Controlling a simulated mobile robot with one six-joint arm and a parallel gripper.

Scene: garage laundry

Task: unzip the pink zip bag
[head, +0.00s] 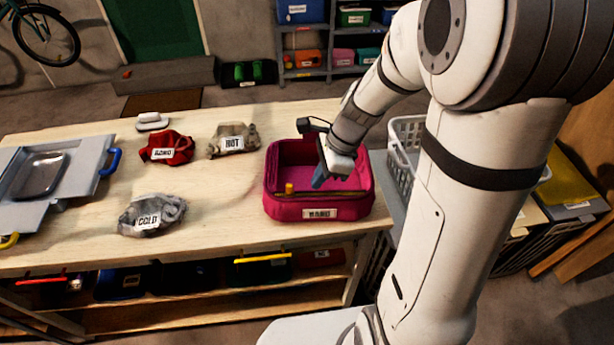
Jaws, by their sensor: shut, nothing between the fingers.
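The pink zip bag (278,207) stands upright at the right end of the wooden workbench, with a white label on its front. Its top shows a dark red rim around a brighter pink area, and it looks open at least in part. A small yellow zip pull (289,188) sits near the front left of the top. My gripper (319,181) is shut and empty, pointing down over the bag's top, right of the pull and apart from it. Whether its fingertips touch the bag I cannot tell. My gripper and wrist hide the bag's back right part.
Labelled cloth bundles lie left of the bag: red (166,148), beige (233,140) and grey (152,214). A grey tray (92,185) with a blue handle is at far left. A white basket (402,160) stands to the right. The bench (225,190) is bare just left of the bag.

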